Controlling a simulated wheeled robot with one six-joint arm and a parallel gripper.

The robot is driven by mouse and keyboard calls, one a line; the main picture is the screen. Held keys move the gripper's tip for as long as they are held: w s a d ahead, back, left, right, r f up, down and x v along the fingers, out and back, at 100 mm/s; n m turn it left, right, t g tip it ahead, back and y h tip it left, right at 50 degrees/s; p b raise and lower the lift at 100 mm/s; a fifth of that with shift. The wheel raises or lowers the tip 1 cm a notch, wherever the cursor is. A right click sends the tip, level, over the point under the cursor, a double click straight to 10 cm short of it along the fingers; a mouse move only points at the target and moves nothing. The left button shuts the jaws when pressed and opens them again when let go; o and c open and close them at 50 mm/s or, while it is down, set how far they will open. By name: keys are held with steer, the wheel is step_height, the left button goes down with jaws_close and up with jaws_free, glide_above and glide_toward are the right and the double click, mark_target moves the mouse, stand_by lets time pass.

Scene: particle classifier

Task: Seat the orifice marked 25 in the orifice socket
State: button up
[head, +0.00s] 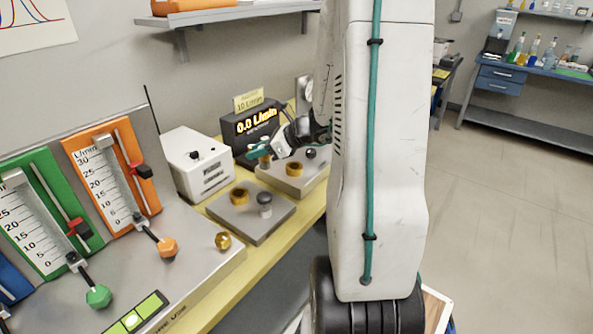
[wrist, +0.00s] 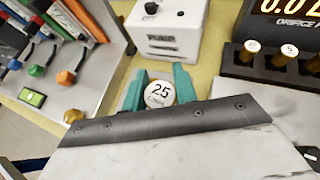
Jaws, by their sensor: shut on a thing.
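In the wrist view my gripper (wrist: 160,88), with teal fingers, is shut on a round white-topped orifice marked 25 (wrist: 159,95). In the head view my gripper (head: 263,151) is in front of the black display box, above the bench, and the arm hides part of it. Two grey blocks on the bench each carry a brass ring: the nearer ring (head: 239,196) and the farther ring (head: 294,169). I cannot tell which is the orifice socket. The wrist view shows neither ring; the gripper body hides the lower area.
The display box (head: 250,127) reads 0.0 L/min. A black rack (wrist: 270,68) holds orifices with white tops. A white pump box (head: 195,162) stands left of the blocks. A panel with sliders (head: 180,265) fills the left. A brass knob (head: 223,240) is at its edge.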

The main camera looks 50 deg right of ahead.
steer(key=s+d+f+m+h, duration=0.1)
steer(key=s+d+f, duration=0.1)
steer(key=s, duration=0.5)
steer(key=s+d+f+m+h, duration=0.1)
steer(key=s+d+m+h, duration=0.15)
steer(key=s, duration=0.45)
steer(key=shift+n+t+y, duration=0.4)
steer(key=shift+n+y, duration=0.05)
steer(key=shift+n, duration=0.1)
steer(key=w+d, duration=0.2)
steer(key=w, duration=0.2)
steer(key=w+d+f, duration=0.1)
steer(key=w+d, duration=0.2)
steer(key=w, duration=0.2)
steer(key=w+d, duration=0.3)
steer(key=w, duration=0.1)
steer(key=shift+w+f, duration=0.2)
steer(key=shift+f, duration=1.8)
steer(key=shift+f, duration=0.1)
steer(key=o, duration=1.1)
steer(key=shift+c, duration=0.2)
